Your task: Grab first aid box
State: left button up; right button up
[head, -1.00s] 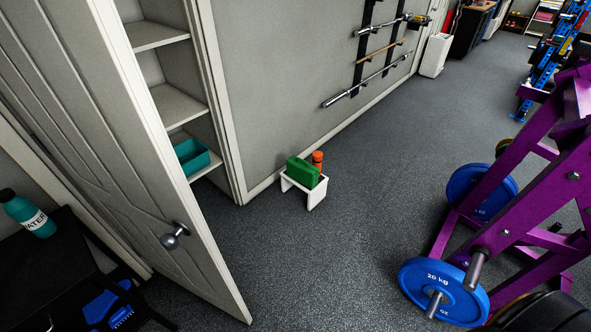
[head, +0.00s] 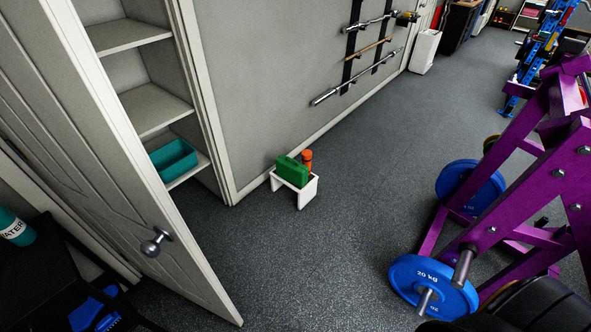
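A green box with a handle on top, which looks like the first aid box (head: 292,171), sits in the head view on a small white stool-like stand (head: 308,191) on the floor near the wall. An orange bottle-shaped item (head: 307,160) stands right beside it on the same stand. Neither of my grippers shows in the head view.
An open door (head: 110,150) with a round knob and a shelf closet holding a teal bin (head: 173,160) are at left. A purple rack (head: 500,190) with blue plates (head: 432,287) stands at right. The grey floor (head: 330,260) between is clear.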

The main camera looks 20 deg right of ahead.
aim_at(293, 172)
jog(key=i+l+z, duration=0.35)
jog(key=i+l, duration=0.65)
jog(key=i+j+z, duration=0.45)
jog(key=i+j, duration=0.7)
